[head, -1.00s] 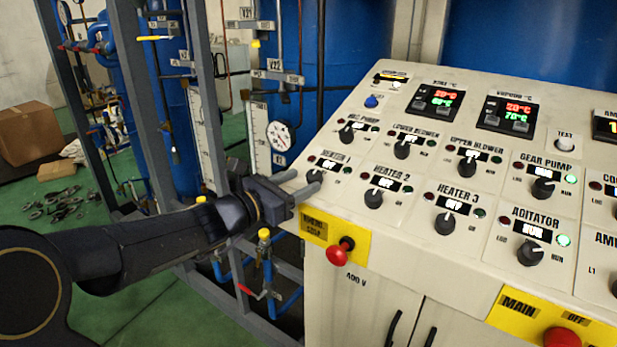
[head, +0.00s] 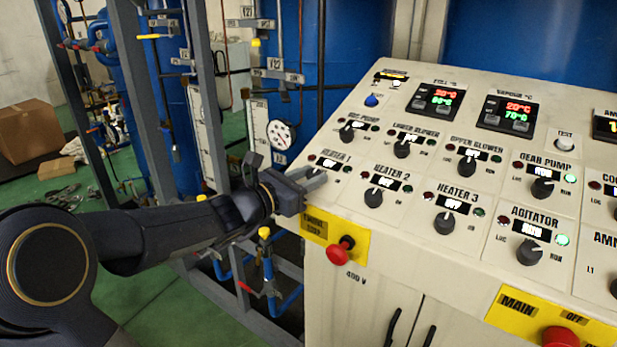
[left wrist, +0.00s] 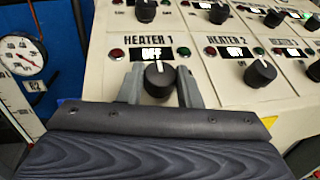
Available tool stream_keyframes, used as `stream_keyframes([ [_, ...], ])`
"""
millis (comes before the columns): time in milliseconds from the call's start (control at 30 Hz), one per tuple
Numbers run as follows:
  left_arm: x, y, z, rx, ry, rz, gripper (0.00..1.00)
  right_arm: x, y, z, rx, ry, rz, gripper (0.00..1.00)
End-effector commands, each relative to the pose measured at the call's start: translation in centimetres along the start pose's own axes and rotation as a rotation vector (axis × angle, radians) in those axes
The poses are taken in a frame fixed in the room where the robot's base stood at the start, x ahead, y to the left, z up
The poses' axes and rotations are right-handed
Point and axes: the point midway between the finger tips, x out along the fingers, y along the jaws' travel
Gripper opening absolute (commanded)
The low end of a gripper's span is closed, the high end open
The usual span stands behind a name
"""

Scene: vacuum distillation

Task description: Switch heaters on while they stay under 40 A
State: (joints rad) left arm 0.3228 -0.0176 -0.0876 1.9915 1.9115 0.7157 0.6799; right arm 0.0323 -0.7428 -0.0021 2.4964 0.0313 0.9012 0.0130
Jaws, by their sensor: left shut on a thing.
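The heater 1 knob (left wrist: 158,78) is a black dial low on the panel's left side, below a display (left wrist: 153,53) that seems to read OFF. My left gripper (head: 316,178) is shut on this knob, with a grey finger on each side; in the head view the fingers mostly hide it. The heater 2 knob (head: 374,198) and heater 3 knob (head: 445,223) are to its right, their pointers up; heater 3's display (head: 451,203) reads OFF. The ammeter display (head: 605,127) is cut off at the right edge, its reading not legible. My right gripper is out of view.
A red emergency-stop button (head: 338,252) sits just below my left gripper on a yellow plate. Gear pump (head: 542,188) and agitator (head: 529,252) knobs are farther right with green lamps lit. A pipe frame (head: 210,100) and gauge (head: 281,135) stand left of the panel.

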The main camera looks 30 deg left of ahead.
Motion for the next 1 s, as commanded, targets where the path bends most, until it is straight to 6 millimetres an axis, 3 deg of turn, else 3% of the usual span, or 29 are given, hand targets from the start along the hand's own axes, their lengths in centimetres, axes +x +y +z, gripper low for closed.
stream_keyframes([
  [367,0.0,0.3,0.2,0.044,0.007,-0.116,0.08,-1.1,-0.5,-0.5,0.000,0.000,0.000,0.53],
  [1000,0.4,1.1,0.4,0.250,0.030,-0.655,0.08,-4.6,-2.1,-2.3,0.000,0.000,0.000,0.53],
])
